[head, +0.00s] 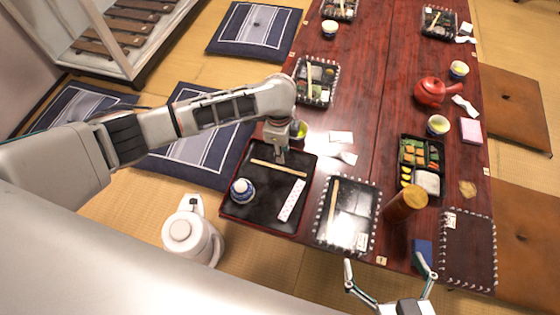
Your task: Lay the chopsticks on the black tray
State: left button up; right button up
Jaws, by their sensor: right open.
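The black tray (262,219) lies on the red table's near left corner. Pale wooden chopsticks (278,168) run across its far part, at or just above its surface; I cannot tell whether they touch it. My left gripper (281,158) points down right at the middle of the chopsticks. Its fingers are small and partly hidden, so its grip is unclear. My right gripper (391,277) is open and empty at the bottom, by the table's near edge.
A blue-and-white lidded cup (242,190) and a white patterned strip (291,200) are on the tray. A bead-edged tray (341,235) with another stick lies to the right, then a brown cylinder (404,204). A white kettle (190,236) stands left of the table.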

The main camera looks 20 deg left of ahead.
pick_arm(q)
notch_tip(320, 180, up, 2)
jog(key=shift+s+r+p, duration=0.1)
jog(key=shift+r+p, duration=0.1)
jog(key=shift+p, duration=0.15)
pick_arm(e)
jog(key=shift+s+d+f, duration=0.2)
jog(key=shift+d+f, duration=0.05)
jog(key=shift+d, duration=0.35)
